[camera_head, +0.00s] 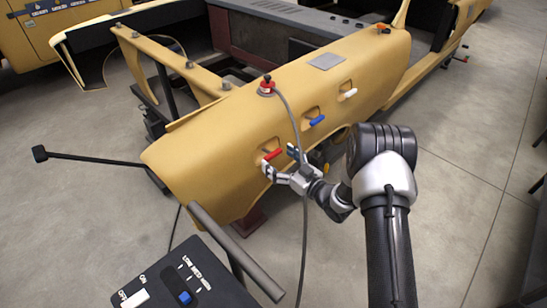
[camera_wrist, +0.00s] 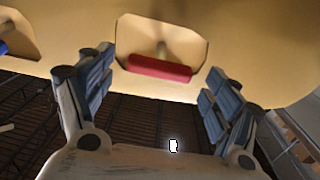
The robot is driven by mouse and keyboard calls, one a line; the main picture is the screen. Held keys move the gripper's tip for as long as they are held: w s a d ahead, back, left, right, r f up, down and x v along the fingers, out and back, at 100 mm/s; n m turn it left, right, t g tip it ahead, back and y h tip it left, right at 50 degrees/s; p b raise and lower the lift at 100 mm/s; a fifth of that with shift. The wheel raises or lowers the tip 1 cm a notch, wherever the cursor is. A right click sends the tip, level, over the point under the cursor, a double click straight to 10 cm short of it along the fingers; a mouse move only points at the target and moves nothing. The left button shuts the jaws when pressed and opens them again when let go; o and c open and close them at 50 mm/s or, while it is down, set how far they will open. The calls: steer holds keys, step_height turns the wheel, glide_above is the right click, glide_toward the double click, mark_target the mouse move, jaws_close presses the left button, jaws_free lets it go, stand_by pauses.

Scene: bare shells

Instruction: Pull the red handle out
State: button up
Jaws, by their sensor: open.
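The red handle (camera_head: 272,154) sits in a recess on the side of the yellow car body shell. In the wrist view the red handle (camera_wrist: 158,68) lies level across the lower part of its recess, ahead of my fingers. My gripper (camera_head: 280,164) is open, with its fingers close to the handle. I cannot tell from the head view whether a finger touches the handle.
A blue handle (camera_head: 317,120) and a white handle (camera_head: 348,93) sit in further recesses along the yellow shell (camera_head: 215,150). A dark cable hangs from a red-and-white fitting (camera_head: 266,86) down past my gripper. A control box (camera_head: 185,285) stands at the lower left. Open floor lies right.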

mark_target(269, 152)
steer(key=shift+x, duration=1.5)
